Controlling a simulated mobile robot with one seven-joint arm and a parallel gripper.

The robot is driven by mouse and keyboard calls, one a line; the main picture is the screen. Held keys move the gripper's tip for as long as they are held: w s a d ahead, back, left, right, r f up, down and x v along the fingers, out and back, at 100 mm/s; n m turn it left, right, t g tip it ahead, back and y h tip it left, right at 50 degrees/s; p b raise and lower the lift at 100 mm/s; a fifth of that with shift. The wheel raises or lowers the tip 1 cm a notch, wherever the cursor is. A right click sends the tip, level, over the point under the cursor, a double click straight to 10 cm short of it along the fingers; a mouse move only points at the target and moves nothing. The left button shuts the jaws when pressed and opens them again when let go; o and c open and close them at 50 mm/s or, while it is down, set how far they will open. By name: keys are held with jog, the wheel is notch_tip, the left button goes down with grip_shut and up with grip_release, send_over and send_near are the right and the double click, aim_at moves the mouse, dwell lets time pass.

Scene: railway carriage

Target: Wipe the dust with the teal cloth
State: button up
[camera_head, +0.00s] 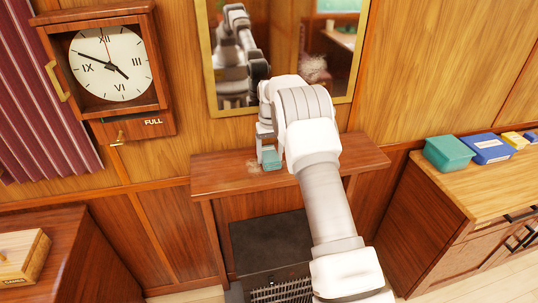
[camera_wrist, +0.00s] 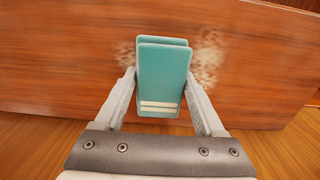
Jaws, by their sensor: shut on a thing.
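The teal cloth (camera_wrist: 162,80) is a folded pad with white stripes near one end; it also shows in the head view (camera_head: 272,159). My gripper (camera_wrist: 160,84) is shut on it, one finger on each side. In the head view the cloth is low over the left part of the wooden mantel shelf (camera_head: 215,178); I cannot tell if it touches. Pale dust (camera_wrist: 208,56) lies on the shelf, mostly to the right of the cloth in the wrist view, with a fainter trace to its left. My gripper and the cloth hide part of the shelf.
A gold-framed mirror (camera_head: 285,40) hangs behind the shelf, with a pale smudge (camera_head: 313,69) in it. A wall clock (camera_head: 110,65) is at the left. A teal box (camera_head: 448,153) and a blue box (camera_head: 487,149) stand on the right cabinet. A heater (camera_head: 278,289) sits below.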

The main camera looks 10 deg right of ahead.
aim_at(273, 147)
jog(key=shift+s+f+b, duration=0.2)
jog(key=shift+s+b, duration=0.25)
jog(key=shift+s, duration=0.2)
jog(key=shift+s+r+b, duration=0.1)
jog(key=shift+s+b, duration=0.8)
jog(key=shift+s, duration=0.95)
jog(key=shift+s+r, duration=0.15)
jog(key=shift+s, duration=0.7)
jog(key=shift+d+b, duration=0.3)
jog(key=shift+d, duration=0.65)
jog(key=shift+w+p, duration=0.75)
jog(key=shift+w, duration=0.3)
jog(key=shift+w+p, duration=1.2)
jog(key=shift+w, duration=1.1)
jog(key=shift+w+p, duration=1.15)
jog(key=shift+w, duration=0.5)
jog(key=shift+r+p, duration=1.75)
jog(key=shift+r, duration=1.25)
